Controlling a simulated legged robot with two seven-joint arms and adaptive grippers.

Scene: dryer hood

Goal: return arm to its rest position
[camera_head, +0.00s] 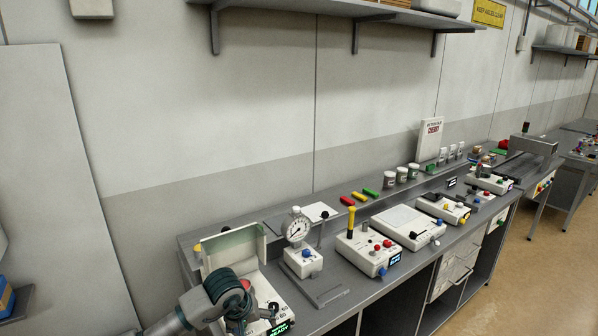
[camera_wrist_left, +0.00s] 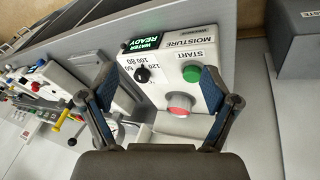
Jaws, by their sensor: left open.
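My left arm comes in from the lower left of the head view. Its gripper (camera_head: 240,302) is over the front of a white moisture device (camera_head: 266,292) with a raised, pale green hood (camera_head: 232,246). In the left wrist view my left gripper (camera_wrist_left: 168,88) has its two blue-padded fingers spread wide with nothing held. Between and beyond them are the device's panel (camera_wrist_left: 170,58), a green START button (camera_wrist_left: 192,73), a red button (camera_wrist_left: 180,104) and a black knob (camera_wrist_left: 142,74). Its display (camera_wrist_left: 140,44) reads WATER READY. Whether the fingers touch the device, I cannot tell. My right gripper is not in view.
A dial gauge stand (camera_head: 300,240) stands right beside the hooded device. A white control box (camera_head: 368,252) with a yellow-topped post follows along the grey bench (camera_head: 345,293). Several more instruments and jars stand farther right. A wall shelf (camera_head: 340,8) hangs above.

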